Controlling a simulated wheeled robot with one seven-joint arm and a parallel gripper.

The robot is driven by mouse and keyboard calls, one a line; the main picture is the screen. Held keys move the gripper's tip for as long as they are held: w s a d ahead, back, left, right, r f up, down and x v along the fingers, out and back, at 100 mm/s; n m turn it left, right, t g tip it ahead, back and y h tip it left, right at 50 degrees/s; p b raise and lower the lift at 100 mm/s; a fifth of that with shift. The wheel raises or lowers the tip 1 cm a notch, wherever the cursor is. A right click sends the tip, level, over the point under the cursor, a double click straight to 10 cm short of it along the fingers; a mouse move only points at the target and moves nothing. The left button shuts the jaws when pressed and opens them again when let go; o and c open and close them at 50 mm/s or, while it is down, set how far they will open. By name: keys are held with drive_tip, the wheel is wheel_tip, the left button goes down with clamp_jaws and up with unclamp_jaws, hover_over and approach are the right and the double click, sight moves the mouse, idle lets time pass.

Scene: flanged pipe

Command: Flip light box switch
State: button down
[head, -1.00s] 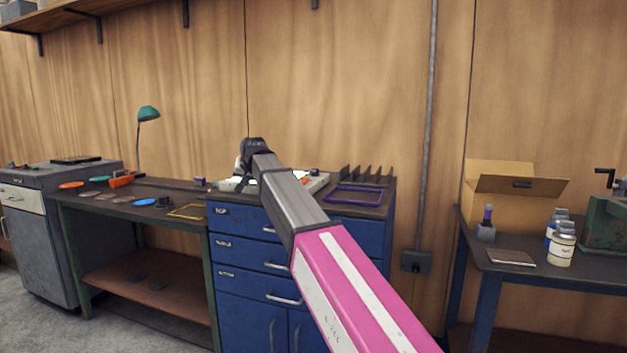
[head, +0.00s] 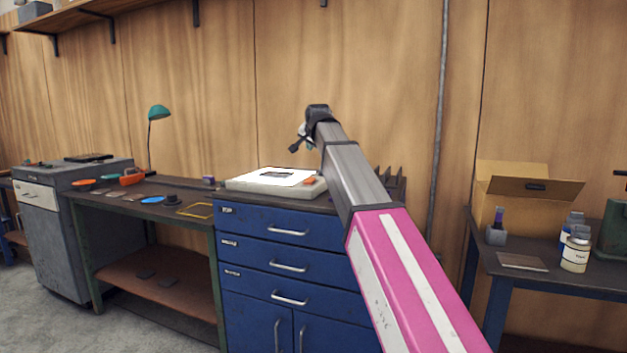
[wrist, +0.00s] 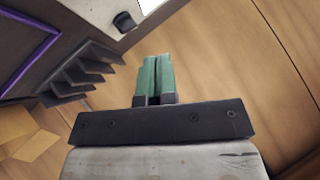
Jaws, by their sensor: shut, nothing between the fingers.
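The light box (head: 240,184) is a flat pale box with a bright white top panel. It lies on the blue drawer cabinet, and a small dark piece lies on the panel. A small orange part (head: 309,182) shows at its right end, close to my arm. In the wrist view, the light box's corner (wrist: 105,15) is at the top, with a black switch-like part (wrist: 124,21) on it. My gripper (wrist: 157,58) is shut and empty, its teal fingers together, apart from the box in that picture. In the head view my wrist is above the box's right end; the fingertips are not clear.
A black rack (wrist: 82,75) with upright fins and a purple frame (wrist: 38,60) are beside the box. The wooden wall (head: 200,80) is close behind. A workbench (head: 110,212) stands left; a table with a cardboard box (head: 515,195) stands right.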

drive_tip(key=shift+w+d+f, duration=0.1)
drive_tip(key=shift+w+f, duration=0.1)
drive_tip(key=shift+f, duration=1.25)
drive_tip(key=shift+w+d+f, duration=0.1)
drive_tip(key=shift+w+f, duration=0.05)
drive_tip(key=shift+f, duration=1.35)
drive_tip(key=shift+w+f, duration=0.2)
drive_tip(key=shift+f, duration=1.25)
drive_tip(key=shift+f, duration=0.15)
drive_tip(key=shift+w+f, duration=0.1)
drive_tip(key=shift+f, duration=0.15)
drive_tip(key=shift+f, duration=0.35)
drive_tip(key=shift+r, duration=0.15)
drive_tip(key=shift+r, duration=0.65)
drive_tip(key=shift+s+a+r, duration=0.1)
drive_tip(key=shift+s+r, duration=0.1)
drive_tip(key=shift+r, duration=1.05)
drive_tip(key=shift+s+r, duration=0.2)
drive_tip(key=shift+r, duration=1.05)
